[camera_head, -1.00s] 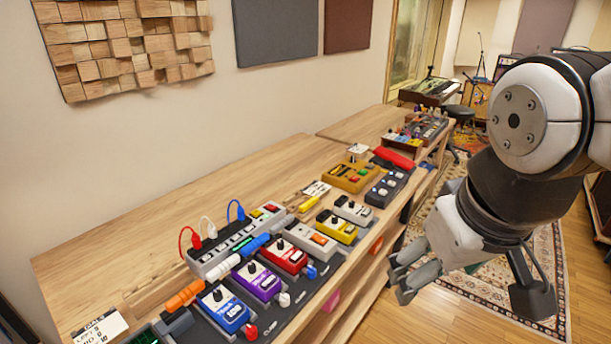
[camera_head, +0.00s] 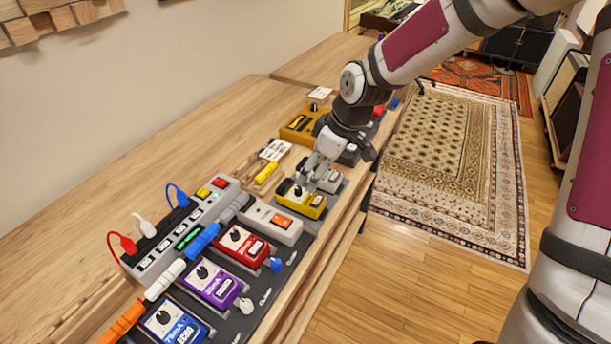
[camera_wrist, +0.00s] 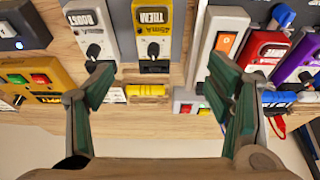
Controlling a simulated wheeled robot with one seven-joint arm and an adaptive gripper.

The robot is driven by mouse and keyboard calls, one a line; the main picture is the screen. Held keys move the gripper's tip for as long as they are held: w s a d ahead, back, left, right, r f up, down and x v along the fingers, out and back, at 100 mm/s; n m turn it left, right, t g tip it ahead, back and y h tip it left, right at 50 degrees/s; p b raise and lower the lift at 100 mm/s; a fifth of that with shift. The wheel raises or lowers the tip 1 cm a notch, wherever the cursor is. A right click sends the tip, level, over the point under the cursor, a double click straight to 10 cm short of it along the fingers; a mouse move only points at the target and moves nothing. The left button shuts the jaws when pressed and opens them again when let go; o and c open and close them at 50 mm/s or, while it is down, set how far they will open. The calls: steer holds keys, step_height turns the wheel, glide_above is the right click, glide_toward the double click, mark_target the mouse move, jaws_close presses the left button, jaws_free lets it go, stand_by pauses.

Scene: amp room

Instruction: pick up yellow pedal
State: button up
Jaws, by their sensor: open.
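The yellow pedal (camera_head: 303,201) sits on the dark pedalboard on the wooden bench, between a white pedal with an orange switch and a grey pedal. In the wrist view the yellow pedal (camera_wrist: 152,28) is at the top centre, with a black knob and a label on its face. My gripper (camera_head: 309,186) is above and just behind the yellow pedal in the head view, partly covering the grey pedal. In the wrist view my gripper (camera_wrist: 168,84) is open and empty, its green-padded fingers spread to either side of the yellow pedal's line. Contact with the pedal cannot be told.
The white pedal (camera_head: 271,221) and the grey pedal (camera_wrist: 91,30) stand close on both sides. A red pedal (camera_head: 242,244), a purple pedal (camera_head: 212,284) and a blue pedal (camera_head: 174,325) follow along the board. A power strip (camera_head: 181,231) with plugs lies behind. The bench top is clear at left.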

mark_target(298, 194)
steer(key=x, duration=0.3)
steer(key=w+b+x, duration=0.1)
steer(key=x, duration=0.5)
steer(key=shift+w+a+r, duration=0.15)
steer(key=shift+w+r, duration=0.05)
steer(key=shift+w, duration=0.2)
steer(key=shift+y, duration=0.3)
steer(key=shift+b+x, duration=0.35)
steer(key=shift+x, duration=2.65)
steer(key=shift+s, duration=0.1)
steer(key=c, duration=1.6)
